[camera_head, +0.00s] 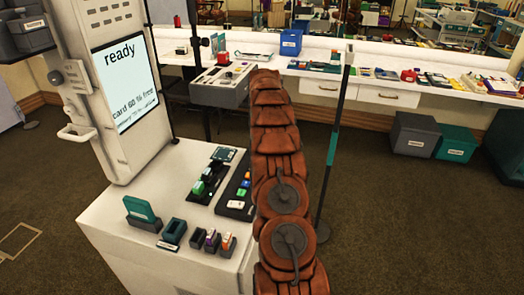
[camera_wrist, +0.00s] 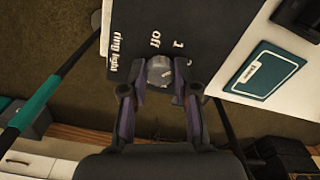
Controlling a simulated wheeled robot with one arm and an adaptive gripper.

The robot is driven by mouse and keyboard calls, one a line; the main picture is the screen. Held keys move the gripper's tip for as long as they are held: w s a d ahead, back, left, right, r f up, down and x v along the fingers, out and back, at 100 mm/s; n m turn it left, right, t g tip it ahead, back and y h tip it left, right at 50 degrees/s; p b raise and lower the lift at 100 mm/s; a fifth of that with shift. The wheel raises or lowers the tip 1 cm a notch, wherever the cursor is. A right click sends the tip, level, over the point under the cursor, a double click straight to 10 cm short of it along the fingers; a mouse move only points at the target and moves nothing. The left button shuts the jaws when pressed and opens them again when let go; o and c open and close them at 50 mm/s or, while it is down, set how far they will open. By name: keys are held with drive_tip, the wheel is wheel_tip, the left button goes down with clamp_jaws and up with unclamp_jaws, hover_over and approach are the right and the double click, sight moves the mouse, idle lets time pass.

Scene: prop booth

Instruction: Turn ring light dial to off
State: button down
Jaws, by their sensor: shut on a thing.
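The ring light dial (camera_wrist: 159,70) is a small grey knob on a dark panel (camera_wrist: 128,22) in the wrist view. The panel has white lettering: "ring light", "off" and "1", with "off" just above the knob in the picture. My gripper (camera_wrist: 161,79) is shut on the knob, one finger on each side. A pale mark shows on the knob, but I cannot tell clearly which label it points to. In the head view my arm hides the gripper and the dial.
A teal card (camera_wrist: 266,70) lies beside the panel on a white surface. In the head view, a white cabinet (camera_head: 120,215) carries a screen reading "ready" (camera_head: 124,75), and a black button panel (camera_head: 236,206) lies left of my arm. A thin stand (camera_head: 329,165) rises right of my arm.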

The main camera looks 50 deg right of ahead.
drive_tip(key=n, duration=0.3)
drive_tip(key=shift+n+b, duration=0.35)
drive_tip(key=shift+n, duration=0.05)
drive_tip(key=n, duration=0.3)
drive_tip(key=shift+n, duration=0.3)
drive_tip(key=n, duration=0.6)
drive_tip(key=shift+n+b, duration=0.3)
drive_tip(key=shift+b, duration=0.05)
drive_tip(key=c, duration=0.9)
unclamp_jaws()
drive_tip(key=shift+o, duration=0.2)
drive_tip(key=shift+d+r, duration=0.1)
drive_tip(key=shift+r, duration=3.6)
